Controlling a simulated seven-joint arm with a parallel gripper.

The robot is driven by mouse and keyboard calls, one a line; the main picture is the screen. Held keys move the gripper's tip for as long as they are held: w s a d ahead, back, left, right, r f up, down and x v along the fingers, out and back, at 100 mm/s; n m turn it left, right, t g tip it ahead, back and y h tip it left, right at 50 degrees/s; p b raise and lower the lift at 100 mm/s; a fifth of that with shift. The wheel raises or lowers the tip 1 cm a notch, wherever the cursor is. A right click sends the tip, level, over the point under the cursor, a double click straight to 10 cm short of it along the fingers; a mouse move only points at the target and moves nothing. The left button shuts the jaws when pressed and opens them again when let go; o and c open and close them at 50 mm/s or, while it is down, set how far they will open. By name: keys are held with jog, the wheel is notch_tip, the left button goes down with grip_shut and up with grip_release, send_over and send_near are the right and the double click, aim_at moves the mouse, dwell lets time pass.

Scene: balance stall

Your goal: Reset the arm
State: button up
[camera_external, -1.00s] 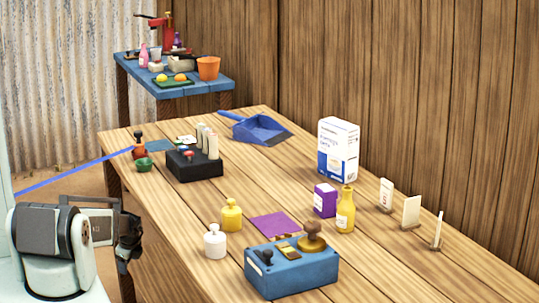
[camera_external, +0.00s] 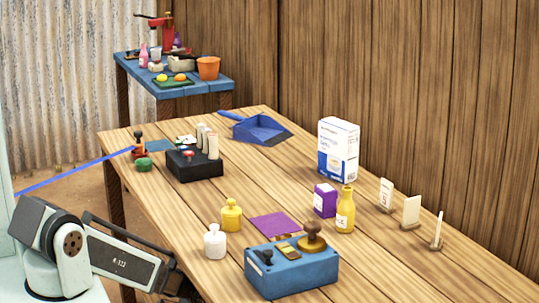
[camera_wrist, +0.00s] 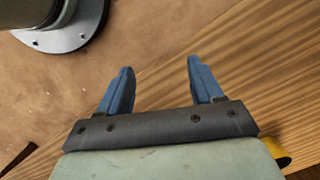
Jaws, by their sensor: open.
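My gripper (camera_wrist: 160,66) is open and empty in the wrist view. Its two blue fingers stand well apart, with only brown ground and the edge of the wooden table (camera_wrist: 245,60) showing beyond them. A round grey foot of my own base shows at the top left of that view. In the outside view my arm is folded low at the bottom left, beside the table's near left side. The fingers cannot be made out there.
On the table are a blue box with knobs (camera_external: 292,274), a white weight (camera_external: 215,242), a yellow weight (camera_external: 231,216), a yellow bottle (camera_external: 345,212), a purple box (camera_external: 325,201), a white carton (camera_external: 338,150), a black box (camera_external: 194,167) and a blue dustpan (camera_external: 258,128).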

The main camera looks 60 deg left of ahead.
jog(key=s+d+n+g, duration=0.2)
jog(key=s+d, duration=0.5)
jog(key=d, duration=0.4)
jog(key=s+d+n+g+h, duration=0.1)
jog(key=s+d+n+g, duration=0.1)
jog(key=s+d, duration=0.5)
jog(key=d+n, duration=0.1)
jog(key=d, duration=0.4)
jog(key=shift+s+g, duration=0.3)
jog(key=shift+s, duration=0.1)
jog(key=shift+d+r, duration=0.1)
